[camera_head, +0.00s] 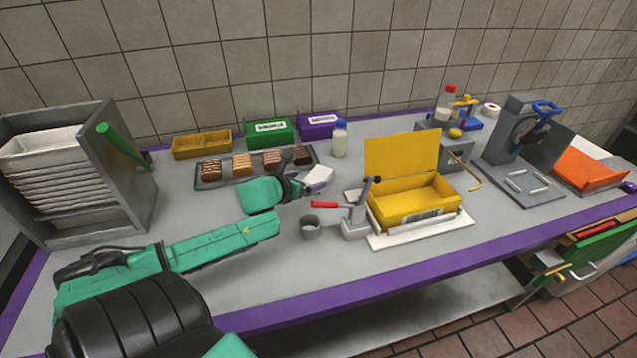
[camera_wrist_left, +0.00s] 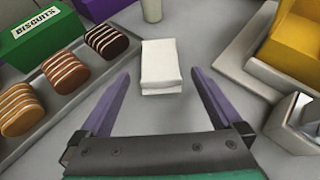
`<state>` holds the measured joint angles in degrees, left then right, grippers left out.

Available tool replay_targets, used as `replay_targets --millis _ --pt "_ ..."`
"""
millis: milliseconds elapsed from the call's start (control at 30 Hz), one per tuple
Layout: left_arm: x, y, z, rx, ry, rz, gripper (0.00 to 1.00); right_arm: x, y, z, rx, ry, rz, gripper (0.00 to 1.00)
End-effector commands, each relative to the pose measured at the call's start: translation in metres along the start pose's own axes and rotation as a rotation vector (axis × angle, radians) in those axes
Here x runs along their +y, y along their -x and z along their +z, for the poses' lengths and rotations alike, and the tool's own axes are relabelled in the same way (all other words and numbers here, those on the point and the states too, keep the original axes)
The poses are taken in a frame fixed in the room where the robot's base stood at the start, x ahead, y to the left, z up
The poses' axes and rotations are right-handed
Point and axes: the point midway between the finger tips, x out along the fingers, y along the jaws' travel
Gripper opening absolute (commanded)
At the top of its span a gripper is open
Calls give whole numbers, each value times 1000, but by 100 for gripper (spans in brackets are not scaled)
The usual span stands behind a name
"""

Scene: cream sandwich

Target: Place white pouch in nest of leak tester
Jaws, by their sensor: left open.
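The white pouch (camera_head: 319,177) lies on the grey counter, right of the tray of biscuits. It also shows in the left wrist view (camera_wrist_left: 160,65), centred ahead of my left gripper. My left gripper (camera_head: 306,188) is open and empty. Its two purple fingers appear either side of the pouch's near end, with gaps on both sides; whether they are down at its height I cannot tell. A yellow box with a raised lid (camera_head: 412,212), apparently the leak tester, stands to the right on a white base.
A grey cup (camera_head: 310,229) stands in front of the pouch. The biscuit tray (camera_head: 208,179) is left of it and a white bottle (camera_head: 340,140) behind. A tray rack (camera_head: 128,190) stands far left. The front counter edge is clear.

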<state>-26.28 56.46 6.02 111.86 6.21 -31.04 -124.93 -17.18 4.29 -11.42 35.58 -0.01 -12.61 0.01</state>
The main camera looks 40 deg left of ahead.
Motion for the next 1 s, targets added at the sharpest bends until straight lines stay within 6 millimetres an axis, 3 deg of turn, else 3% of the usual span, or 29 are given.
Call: replay_targets --millis 267,533,800,1000 --pt "1 -25 1 -2 6 0 100 0 -2 0 0 1 0 50" --pt "1 -64 2 -2 5 -1 100 2 -1 1 -2 3 3 50" --pt "1 -68 1 1 0 -2 100 4 0 1 -2 4 5 50" --pt "1 -68 0 1 0 -2 26 4 0 2 -3 4 6 50"
